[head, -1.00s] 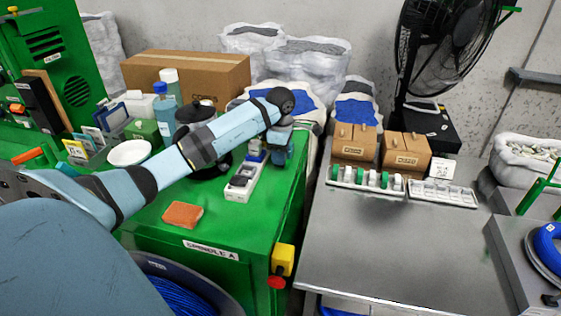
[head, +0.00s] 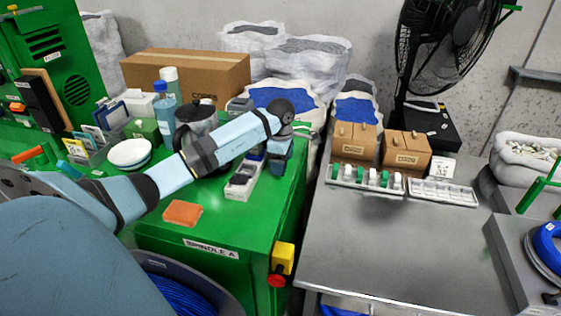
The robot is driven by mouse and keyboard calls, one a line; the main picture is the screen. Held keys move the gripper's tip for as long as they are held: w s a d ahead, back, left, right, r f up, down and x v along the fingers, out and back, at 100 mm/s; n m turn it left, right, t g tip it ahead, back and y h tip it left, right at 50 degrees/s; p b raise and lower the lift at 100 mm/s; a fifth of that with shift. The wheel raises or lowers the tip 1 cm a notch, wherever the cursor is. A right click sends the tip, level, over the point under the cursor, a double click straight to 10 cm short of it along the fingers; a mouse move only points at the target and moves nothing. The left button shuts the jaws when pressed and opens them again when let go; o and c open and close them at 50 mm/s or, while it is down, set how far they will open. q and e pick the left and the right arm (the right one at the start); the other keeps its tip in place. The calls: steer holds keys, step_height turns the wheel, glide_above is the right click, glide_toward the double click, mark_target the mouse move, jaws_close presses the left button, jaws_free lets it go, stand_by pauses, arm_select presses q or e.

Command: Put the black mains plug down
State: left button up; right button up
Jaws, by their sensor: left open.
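My left arm reaches from the left over the green cabinet top (head: 225,218). My left gripper (head: 276,168) points down at the right end of a narrow white tray (head: 232,193), near the cabinet's right edge. The gripper is open; its fingertips are small and partly hidden by its own body. Dark items (head: 240,179) lie in the tray's compartments. I cannot tell whether one of them is the black mains plug, and I see no plug clearly elsewhere. My right gripper is not in view.
An orange-brown block (head: 183,213) lies on the cabinet in front of the tray. A dark pot (head: 196,124), a white bowl (head: 130,153) and a blue bottle (head: 165,112) stand behind my arm. The grey table (head: 385,250) at right is largely clear in front.

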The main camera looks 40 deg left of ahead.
arm_select(q)
step_height(320, 180, up, 12)
steer(key=b, duration=0.1)
stand_by(0.4)
stand_by(0.5)
